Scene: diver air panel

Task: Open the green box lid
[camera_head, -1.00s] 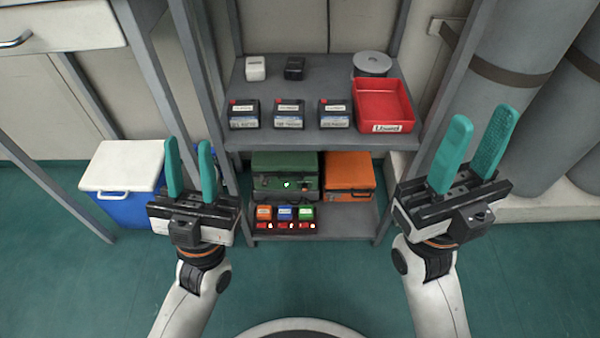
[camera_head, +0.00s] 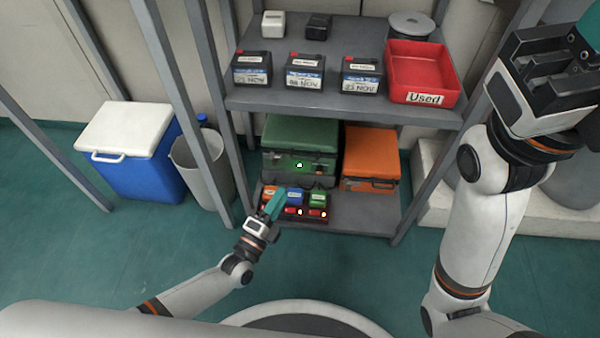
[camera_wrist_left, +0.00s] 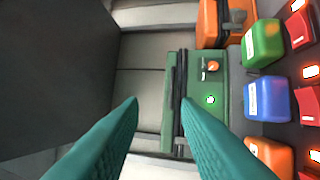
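The large green box (camera_head: 299,138) stands on the lower shelf with its lid down. A lit green spot shows on its front. In the left wrist view the green box (camera_wrist_left: 208,85) appears sideways, with an orange knob and a dark strip along the lid edge. My left gripper (camera_head: 274,202) is low in front of the shelf, near the small coloured blocks. In the left wrist view the left gripper (camera_wrist_left: 160,102) has its fingers apart, with nothing between them, facing the green box. My right gripper (camera_head: 585,45) is at the upper right, its fingers mostly cut off.
Small orange, blue (camera_head: 295,198) and green (camera_head: 318,199) blocks with red lit switches sit before the green box. An orange case (camera_head: 369,155) stands beside it. Above are batteries and a red tray (camera_head: 420,68). A blue cooler (camera_head: 140,165) and grey bin (camera_head: 203,165) stand left.

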